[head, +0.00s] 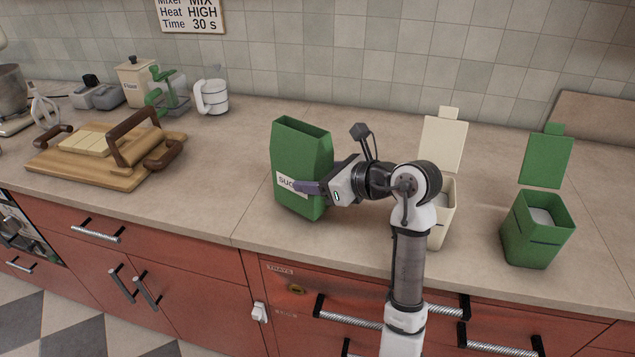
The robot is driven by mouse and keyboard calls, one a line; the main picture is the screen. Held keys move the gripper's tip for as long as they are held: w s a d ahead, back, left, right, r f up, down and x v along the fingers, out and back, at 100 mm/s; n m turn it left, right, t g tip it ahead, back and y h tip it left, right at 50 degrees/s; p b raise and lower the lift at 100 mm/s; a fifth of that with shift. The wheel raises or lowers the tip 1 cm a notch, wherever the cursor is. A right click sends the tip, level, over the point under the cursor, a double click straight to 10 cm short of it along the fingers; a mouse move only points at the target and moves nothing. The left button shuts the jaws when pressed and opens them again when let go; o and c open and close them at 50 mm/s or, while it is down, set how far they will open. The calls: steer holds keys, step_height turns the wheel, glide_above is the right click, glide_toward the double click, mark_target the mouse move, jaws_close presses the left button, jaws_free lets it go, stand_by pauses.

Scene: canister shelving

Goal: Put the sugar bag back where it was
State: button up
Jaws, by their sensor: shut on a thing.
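The sugar bag (303,150) is a tall green bag with an open top and a white label that reads "SUG", the rest covered. It stands upright at or just above the counter near its front edge, in the middle of the head view. I cannot tell whether its base touches the counter. My gripper (308,188) reaches it from the right and is shut on its lower part. A purple finger lies across the front face by the label. The far finger is hidden behind the bag.
A cream canister (446,205) with a raised lid stands behind my arm. A green canister (538,230) with a raised lid and pale contents stands at right. A wooden board (60,172) with handles lies at left. Counter (225,170) is clear left of the bag.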

steer(key=shift+f, duration=1.05)
steer(key=shift+f, duration=0.1)
steer(key=shift+f, duration=0.1)
steer(key=o, duration=1.2)
steer(key=shift+c, duration=0.2)
steer(key=shift+r, duration=0.2)
steer(key=b+v, duration=0.3)
steer(key=v, duration=0.9)
steer(key=shift+b, duration=0.4)
